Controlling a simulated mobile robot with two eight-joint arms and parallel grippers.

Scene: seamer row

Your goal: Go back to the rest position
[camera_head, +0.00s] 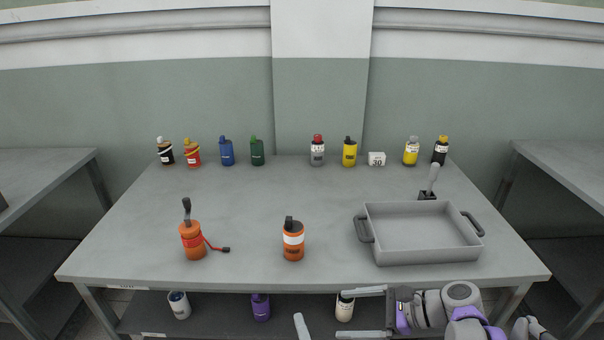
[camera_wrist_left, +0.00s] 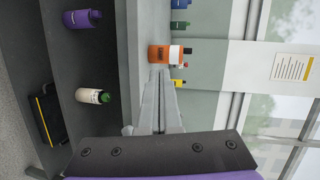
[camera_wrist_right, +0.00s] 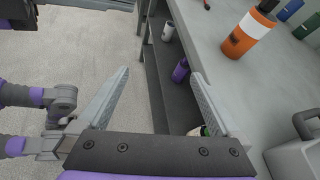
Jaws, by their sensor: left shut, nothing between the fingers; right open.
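My left gripper (camera_head: 301,323) shows only as a pale finger tip at the bottom of the head view, in front of the table's front edge. In the left wrist view its fingers (camera_wrist_left: 162,85) are together with nothing between them. My right gripper (camera_head: 362,313) comes in from the right, below the table's front edge, with its two fingers wide apart. In the right wrist view its fingers (camera_wrist_right: 159,75) are spread and empty, with floor and the lower shelf beyond. Most of my left arm is hidden.
The table (camera_head: 240,210) carries an orange bottle (camera_head: 293,240), an orange bottle with a dark nozzle (camera_head: 192,240), a grey tray (camera_head: 425,257) and a back row of several bottles. The lower shelf holds a purple bottle (camera_head: 261,308) and a white bottle (camera_head: 344,309) near my right gripper.

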